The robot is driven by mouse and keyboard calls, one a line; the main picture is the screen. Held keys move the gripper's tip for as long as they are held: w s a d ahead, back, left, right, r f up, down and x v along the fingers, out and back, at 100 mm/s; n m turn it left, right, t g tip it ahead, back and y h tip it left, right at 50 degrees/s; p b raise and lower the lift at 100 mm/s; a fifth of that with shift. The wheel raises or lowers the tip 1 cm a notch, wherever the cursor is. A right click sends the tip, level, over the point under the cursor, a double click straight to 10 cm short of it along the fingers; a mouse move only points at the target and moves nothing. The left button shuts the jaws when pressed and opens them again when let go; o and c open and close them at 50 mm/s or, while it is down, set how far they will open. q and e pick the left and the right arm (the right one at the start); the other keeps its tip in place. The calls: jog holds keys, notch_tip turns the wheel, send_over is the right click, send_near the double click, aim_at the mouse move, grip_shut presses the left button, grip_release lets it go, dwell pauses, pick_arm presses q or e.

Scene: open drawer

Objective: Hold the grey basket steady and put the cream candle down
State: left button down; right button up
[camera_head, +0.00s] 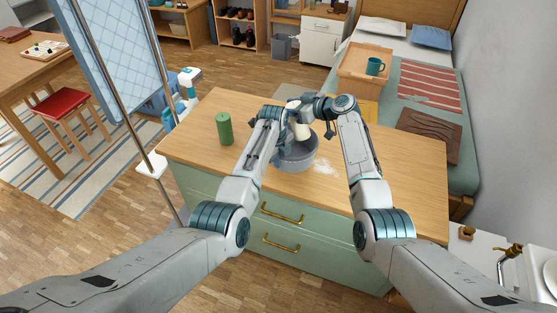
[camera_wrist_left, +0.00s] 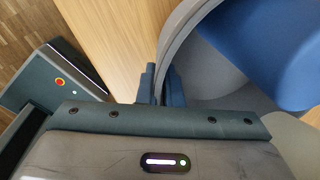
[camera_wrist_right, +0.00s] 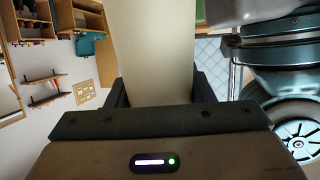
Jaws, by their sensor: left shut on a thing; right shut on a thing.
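The grey basket (camera_head: 299,158) stands on the wooden top of the green drawer unit (camera_head: 205,170). My left gripper (camera_head: 272,124) is shut on its rim; in the left wrist view the fingers (camera_wrist_left: 163,84) pinch the basket wall (camera_wrist_left: 182,38). The cream candle (camera_head: 302,131) is over the basket in the head view, its lower end hidden or overlapped by the basket. My right gripper (camera_head: 318,110) is shut on the candle, which fills the space between the fingers (camera_wrist_right: 160,92) in the right wrist view (camera_wrist_right: 153,45). Whether the candle touches the basket, I cannot tell.
A green cylinder (camera_head: 224,129) stands on the top, left of the basket. Something blue (camera_wrist_left: 270,45) is inside the basket. The top's right part is clear. Both drawers look shut.

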jog(key=shift+f, duration=1.4)
jog(key=o, duration=1.2)
jog(key=v, duration=1.2)
pick_arm(q)
jog(key=c, duration=1.5)
grip_release()
